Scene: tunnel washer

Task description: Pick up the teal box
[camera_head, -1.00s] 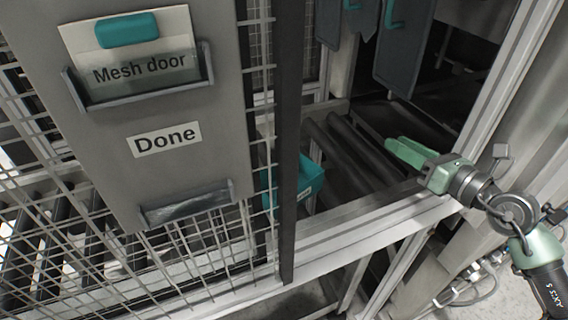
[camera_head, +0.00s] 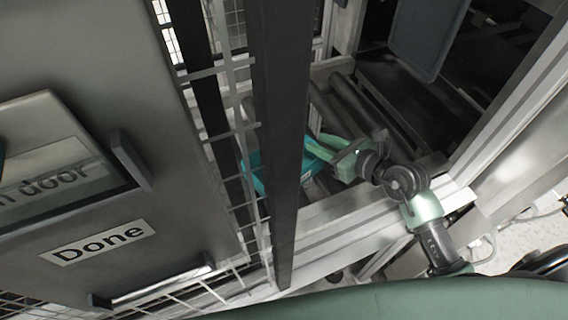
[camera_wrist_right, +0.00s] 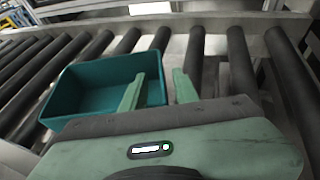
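The teal box (camera_wrist_right: 88,88) is an open-topped bin on the roller conveyor in the right wrist view. In the head view the teal box (camera_head: 254,172) is partly hidden behind the dark post and mesh. My right gripper (camera_head: 318,146) reaches through the door opening to the box's right side. In the right wrist view my right gripper (camera_wrist_right: 158,86) is open. Its left finger overlaps the box's right part and its right finger is outside the box's right side, with a gap between them. I cannot tell whether either finger touches the wall. My left gripper is not in view.
A dark post (camera_head: 283,130) and wire mesh (camera_head: 232,120) stand just left of my right gripper. A grey panel with a "Done" label (camera_head: 98,242) fills the left. Rollers (camera_wrist_right: 193,55) extend on both sides of the box. A light frame rail (camera_head: 345,215) runs below the opening.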

